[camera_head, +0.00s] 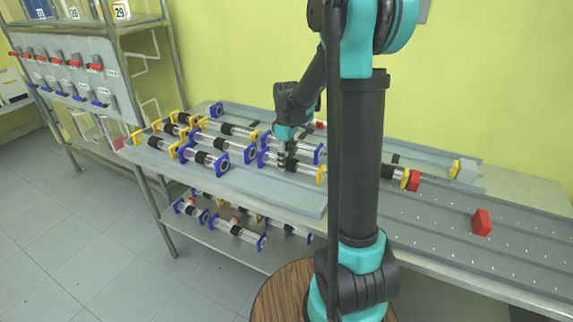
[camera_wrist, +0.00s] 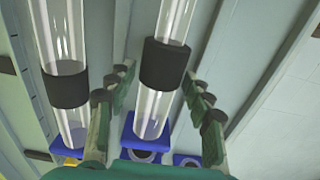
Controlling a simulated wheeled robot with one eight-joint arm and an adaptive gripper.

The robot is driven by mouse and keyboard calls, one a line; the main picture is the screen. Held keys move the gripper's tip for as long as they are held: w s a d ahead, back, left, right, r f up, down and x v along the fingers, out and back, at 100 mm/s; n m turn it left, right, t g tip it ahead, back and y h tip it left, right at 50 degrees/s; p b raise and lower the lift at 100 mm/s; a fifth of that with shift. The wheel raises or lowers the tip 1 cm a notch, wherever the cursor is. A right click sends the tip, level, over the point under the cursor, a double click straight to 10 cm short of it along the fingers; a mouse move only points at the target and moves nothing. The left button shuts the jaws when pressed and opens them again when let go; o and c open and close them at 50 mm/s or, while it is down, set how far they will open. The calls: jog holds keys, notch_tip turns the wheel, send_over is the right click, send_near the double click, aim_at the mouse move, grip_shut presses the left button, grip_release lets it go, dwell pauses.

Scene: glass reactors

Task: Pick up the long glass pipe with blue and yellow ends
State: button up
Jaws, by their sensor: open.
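A glass pipe (camera_head: 305,167) with a black band lies on the upper shelf in the head view, with a blue flange at its left end and a yellow one at its right. My gripper (camera_head: 287,150) is low over this pipe. In the wrist view my gripper (camera_wrist: 158,85) is open, with one finger on each side of a clear glass pipe (camera_wrist: 154,104) with a black band. This pipe's near end has a blue flange (camera_wrist: 146,140); its far end is out of view. I cannot tell whether the fingers touch it.
A second pipe (camera_wrist: 65,88) lies parallel, close to the left finger. Several similar pipes lie on the shelf's left part, more on the lower shelf (camera_head: 237,234). A red block (camera_head: 482,222) sits at the right. A rack (camera_head: 75,70) stands at the left.

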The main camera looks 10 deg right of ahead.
jog(key=shift+f, duration=0.75)
jog(key=shift+c, duration=0.2)
grip_shut()
jog(key=shift+r, duration=0.1)
